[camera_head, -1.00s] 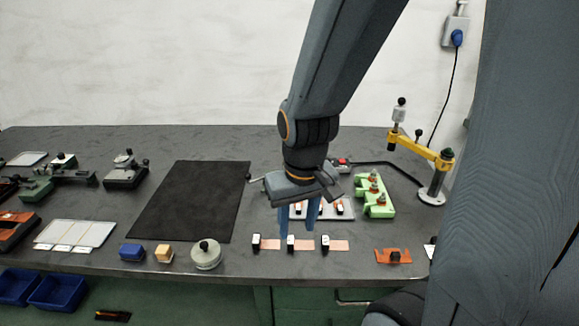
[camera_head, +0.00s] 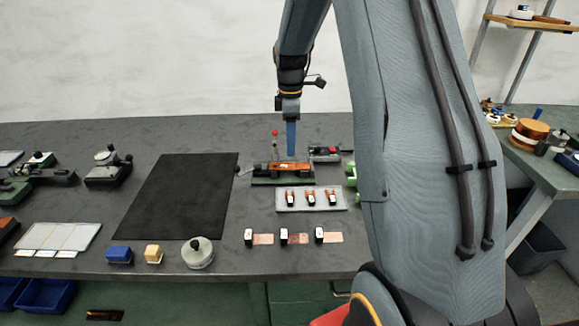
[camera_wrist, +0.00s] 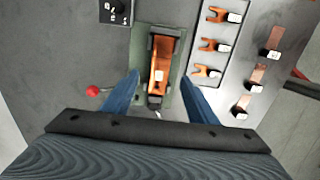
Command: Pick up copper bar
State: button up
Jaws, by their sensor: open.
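A copper piece (camera_head: 280,167) lies in a green-based fixture (camera_head: 262,181) with a red-knobbed lever (camera_head: 275,134). Three flat copper strips (camera_head: 299,239) with black-and-white blocks lie near the table's front edge. Three forked copper pieces (camera_head: 311,198) lie on a grey tray (camera_head: 337,203). I cannot tell which one is the copper bar. My gripper (camera_head: 291,157) points down above the fixture, empty. In the wrist view its open blue fingers (camera_wrist: 160,82) are on either side of the fixture, with the copper piece (camera_wrist: 160,66) between them in the picture.
A black mat (camera_head: 180,195) lies left of the fixture. Blue (camera_head: 119,254) and yellow (camera_head: 153,253) blocks and a round grey weight (camera_head: 197,252) stand near the front edge. A green fixture (camera_head: 351,175) is partly hidden behind my arm. A side table (camera_head: 545,170) stands at the right.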

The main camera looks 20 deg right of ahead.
aim_at(289, 165)
jog(key=shift+a+f+p, duration=0.15)
jog(key=shift+f+p, duration=1.35)
jog(key=shift+f, duration=2)
jog(key=c, duration=1.3)
jog(key=shift+r, duration=0.15)
